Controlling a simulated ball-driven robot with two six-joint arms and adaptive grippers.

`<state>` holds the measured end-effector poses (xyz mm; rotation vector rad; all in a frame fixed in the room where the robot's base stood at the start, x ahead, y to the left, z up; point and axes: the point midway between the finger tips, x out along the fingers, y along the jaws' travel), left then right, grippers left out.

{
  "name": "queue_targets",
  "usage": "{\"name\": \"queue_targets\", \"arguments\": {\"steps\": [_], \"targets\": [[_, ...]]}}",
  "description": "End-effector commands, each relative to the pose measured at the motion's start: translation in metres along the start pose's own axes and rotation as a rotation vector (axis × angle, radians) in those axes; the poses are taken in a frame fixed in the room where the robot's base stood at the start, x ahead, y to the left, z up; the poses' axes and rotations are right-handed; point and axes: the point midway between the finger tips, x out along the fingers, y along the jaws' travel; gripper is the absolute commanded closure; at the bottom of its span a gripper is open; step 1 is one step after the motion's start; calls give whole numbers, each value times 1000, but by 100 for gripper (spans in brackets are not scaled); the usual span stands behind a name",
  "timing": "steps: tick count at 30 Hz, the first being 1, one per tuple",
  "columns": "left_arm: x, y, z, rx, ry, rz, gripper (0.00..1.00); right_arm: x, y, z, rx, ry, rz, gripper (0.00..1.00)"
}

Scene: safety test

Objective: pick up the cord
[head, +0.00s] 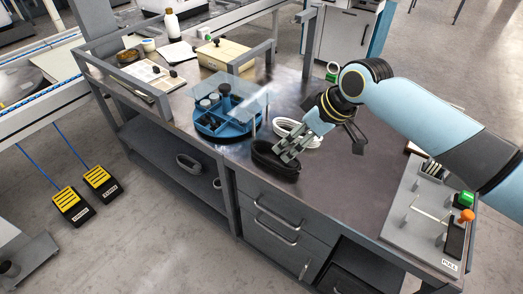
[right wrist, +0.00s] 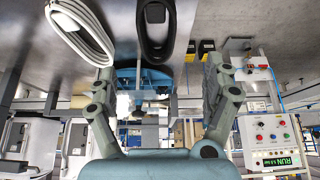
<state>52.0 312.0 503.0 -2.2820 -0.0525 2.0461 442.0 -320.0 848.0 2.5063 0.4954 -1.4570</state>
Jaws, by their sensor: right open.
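A black coiled cord (head: 266,163) lies on the dark workbench top near its front edge. A white coiled cord (head: 310,139) lies just behind it. My right gripper (head: 286,152) reaches in from the right, above the black coil and covering part of it in the head view. In the right wrist view both coils show at the top, the black one (right wrist: 155,45) near the middle and the white one (right wrist: 92,38) at the left. The fingers of my right gripper (right wrist: 160,72) are spread wide with nothing between them. My left gripper is in neither view.
A blue round tray (head: 212,128) with dark items and a clear shield stands left of the coils. A grey panel (head: 405,222) with green and orange knobs sits at the bench's right end. The bench (head: 345,185) is bare between the coils and panel.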

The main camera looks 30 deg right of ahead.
Motion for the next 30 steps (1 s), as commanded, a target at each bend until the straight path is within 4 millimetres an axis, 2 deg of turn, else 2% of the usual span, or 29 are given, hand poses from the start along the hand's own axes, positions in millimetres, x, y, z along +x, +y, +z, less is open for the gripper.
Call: {"name": "queue_targets", "arguments": {"steps": [6, 11, 14, 21, 30], "targets": [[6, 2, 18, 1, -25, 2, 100, 38, -2, 0, 5, 0, -6, 16], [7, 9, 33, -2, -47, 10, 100, 52, -2, 0, 4, 0, -5, 16], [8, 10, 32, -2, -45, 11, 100, 62, 0, -1, 5, 0, -5, 16], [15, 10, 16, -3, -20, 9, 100, 98, 4, -2, 4, -2, -4, 16], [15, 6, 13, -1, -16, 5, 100, 103, 4, -2, 2, -1, -3, 16]]}}
